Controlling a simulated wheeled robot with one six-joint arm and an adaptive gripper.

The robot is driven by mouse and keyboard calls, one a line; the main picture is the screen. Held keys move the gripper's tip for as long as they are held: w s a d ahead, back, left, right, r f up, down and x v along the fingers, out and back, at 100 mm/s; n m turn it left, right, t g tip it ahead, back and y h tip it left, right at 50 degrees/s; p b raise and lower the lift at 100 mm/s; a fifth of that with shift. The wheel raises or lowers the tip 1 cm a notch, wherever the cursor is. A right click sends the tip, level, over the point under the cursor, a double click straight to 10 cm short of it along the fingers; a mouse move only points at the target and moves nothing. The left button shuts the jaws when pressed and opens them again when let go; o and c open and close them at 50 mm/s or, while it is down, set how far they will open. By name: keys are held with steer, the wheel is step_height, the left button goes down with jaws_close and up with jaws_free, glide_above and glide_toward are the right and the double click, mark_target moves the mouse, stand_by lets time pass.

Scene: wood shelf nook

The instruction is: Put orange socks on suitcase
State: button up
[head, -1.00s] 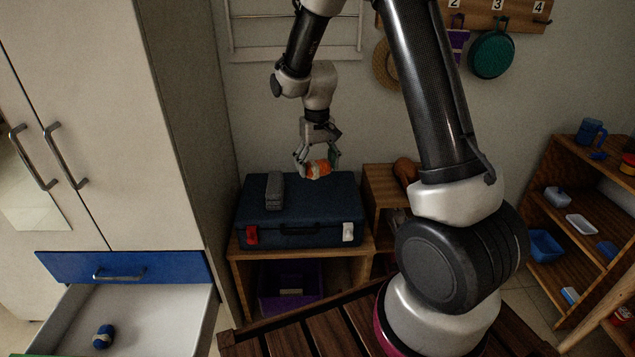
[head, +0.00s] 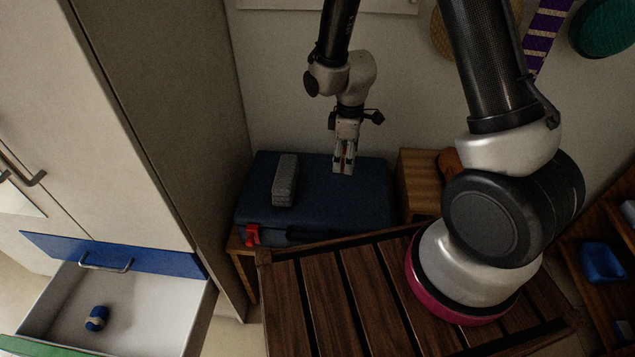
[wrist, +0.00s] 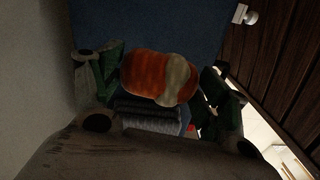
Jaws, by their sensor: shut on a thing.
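The orange socks (wrist: 146,72), a rolled bundle with a pale band, lie between the fingers of my gripper (head: 343,166) in the wrist view. My gripper is shut on them. In the head view the fingers mostly hide the socks. The dark blue suitcase (head: 335,202) lies flat on a wooden shelf unit, and its surface (wrist: 190,30) also shows behind the socks in the wrist view. My gripper is over the suitcase's top, right of its middle. I cannot tell whether the socks touch it.
A grey ribbed bundle (head: 285,181) lies on the suitcase's left part. An open drawer (head: 60,310) holds a blue rolled bundle (head: 97,318) at lower left. A tall cabinet (head: 150,120) stands left of the suitcase. A dark slatted wooden surface (head: 320,300) is in front.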

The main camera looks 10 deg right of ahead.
steer(key=shift+s+a+f+n, duration=0.15)
steer(key=shift+s+f+n, duration=0.25)
steer(key=shift+f, duration=0.25)
steer(key=shift+s+a+f+n, duration=0.15)
steer(key=shift+s+f+n, duration=0.1)
steer(key=shift+f+n, duration=0.25)
step_height(320, 180, down, 8)
steer(key=shift+f, duration=0.25)
steer(key=shift+f, duration=0.1)
steer(key=o, duration=1)
